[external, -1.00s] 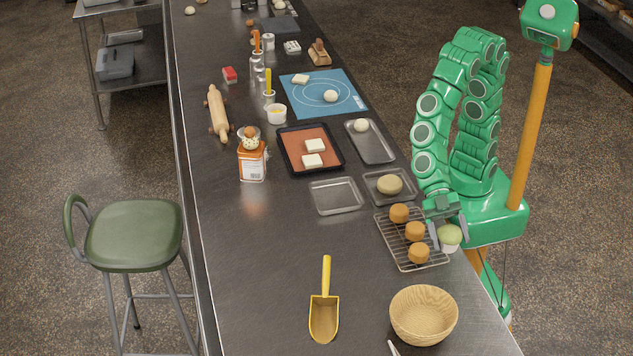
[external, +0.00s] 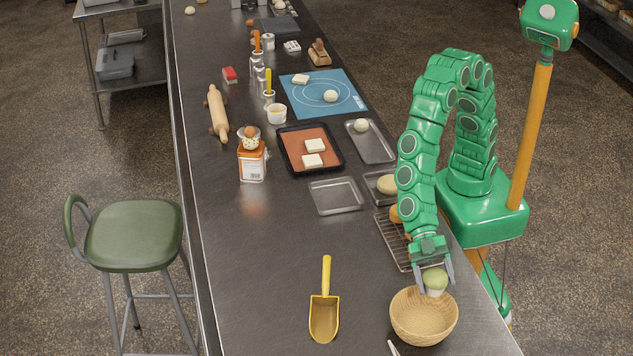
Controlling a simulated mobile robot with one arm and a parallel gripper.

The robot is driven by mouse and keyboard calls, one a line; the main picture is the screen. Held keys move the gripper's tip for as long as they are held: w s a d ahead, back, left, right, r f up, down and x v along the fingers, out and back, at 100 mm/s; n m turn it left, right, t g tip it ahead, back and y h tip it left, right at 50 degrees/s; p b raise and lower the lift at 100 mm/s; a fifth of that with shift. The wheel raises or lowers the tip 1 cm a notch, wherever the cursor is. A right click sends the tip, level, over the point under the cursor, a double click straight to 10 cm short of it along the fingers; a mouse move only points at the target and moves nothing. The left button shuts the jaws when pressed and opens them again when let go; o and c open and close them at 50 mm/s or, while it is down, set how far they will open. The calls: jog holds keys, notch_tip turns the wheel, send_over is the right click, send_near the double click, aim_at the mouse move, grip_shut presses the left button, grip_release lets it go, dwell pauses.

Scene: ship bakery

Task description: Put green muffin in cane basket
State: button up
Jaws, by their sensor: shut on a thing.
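The green muffin (external: 435,279) has a green top and a pale wrapper. My gripper (external: 436,284) is shut on it, one finger on each side. The muffin appears upright over the far part of the cane basket (external: 424,330). The basket is a round, light tan woven bowl near the front right of the counter. The muffin's lower part overlaps the basket's opening in the picture; I cannot tell whether it is above the rim or just inside it.
A wire rack (external: 392,247) with brown muffins (external: 396,214) lies behind, partly hidden by my arm. A yellow scoop (external: 324,313) lies left of the basket. The counter's right edge is close by. The counter (external: 260,285) left of the scoop is clear.

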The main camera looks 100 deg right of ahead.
aim_at(432, 295)
jog(key=shift+w+a+f, duration=0.35)
jog(key=shift+a+f, duration=0.1)
jog(key=shift+f, duration=1.75)
jog(key=shift+f, duration=0.6)
jog(key=o, duration=0.8)
jog(key=shift+r, duration=0.45)
jog(key=v, duration=1.2)
jog(key=shift+s+r, duration=0.1)
jog(key=shift+r, duration=0.1)
